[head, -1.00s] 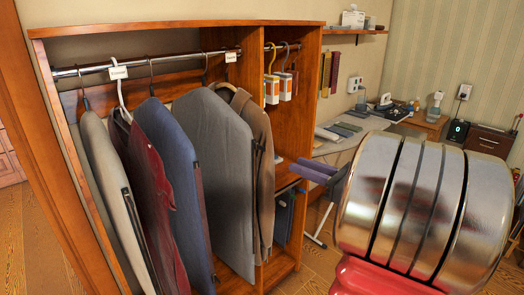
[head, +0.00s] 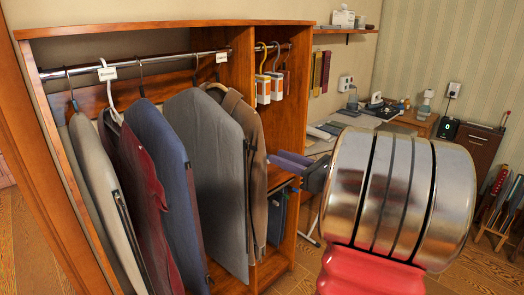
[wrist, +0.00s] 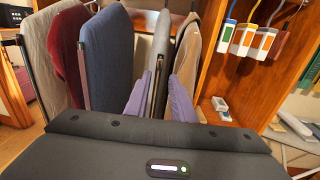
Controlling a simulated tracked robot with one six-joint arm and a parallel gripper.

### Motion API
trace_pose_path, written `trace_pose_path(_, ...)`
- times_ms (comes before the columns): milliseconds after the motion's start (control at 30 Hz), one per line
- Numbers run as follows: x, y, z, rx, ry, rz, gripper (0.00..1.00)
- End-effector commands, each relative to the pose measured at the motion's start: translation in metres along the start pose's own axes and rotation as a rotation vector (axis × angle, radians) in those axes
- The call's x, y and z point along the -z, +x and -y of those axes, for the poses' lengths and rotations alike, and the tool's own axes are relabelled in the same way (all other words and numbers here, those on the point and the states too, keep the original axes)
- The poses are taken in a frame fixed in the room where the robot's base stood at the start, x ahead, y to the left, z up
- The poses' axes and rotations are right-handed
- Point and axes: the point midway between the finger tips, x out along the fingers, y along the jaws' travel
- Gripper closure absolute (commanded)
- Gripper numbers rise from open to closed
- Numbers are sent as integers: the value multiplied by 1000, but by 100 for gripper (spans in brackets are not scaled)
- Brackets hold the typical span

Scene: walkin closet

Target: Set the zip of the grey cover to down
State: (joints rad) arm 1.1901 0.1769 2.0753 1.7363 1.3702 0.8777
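The grey cover (head: 210,170) hangs from the rail between a blue cover and a brown jacket. A dark zip strip (head: 247,170) runs along its front edge, with a small dark spot near its upper end; I cannot clearly tell the slider. My gripper (head: 290,162) is to the right of the grey cover in the head view, its purple fingers pointing toward the garments. In the wrist view my gripper (wrist: 160,98) is open, and the grey cover's narrow edge (wrist: 161,45) shows between and beyond the fingers. I see no contact.
A blue cover (head: 160,170), a dark red garment (head: 140,180) and a beige-grey cover (head: 95,165) hang to the left. The brown jacket (head: 252,130) hangs close on the right. A wooden divider (head: 288,100) and tagged hangers (head: 270,88) stand beyond it.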

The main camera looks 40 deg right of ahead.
Motion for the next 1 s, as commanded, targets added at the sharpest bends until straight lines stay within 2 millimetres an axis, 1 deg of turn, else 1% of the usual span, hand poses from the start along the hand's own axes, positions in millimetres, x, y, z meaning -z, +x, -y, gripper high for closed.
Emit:
trace_pose_path(33, 0, 9, -1, -4, 1, 1, 77)
trace_pose_path(300, 0, 48, -1, -4, 0, 0, 77)
trace_pose_path(500, 0, 74, 0, -2, 0, 0, 77)
trace_pose_path(667, 0, 83, 0, -1, 0, 1, 77)
trace_pose_path(933, 0, 84, 0, 0, 0, 0, 77)
trace_pose_path(967, 0, 84, 0, 0, 1, 0, 78)
trace_pose_path(1000, 0, 84, 0, 0, 1, 0, 81)
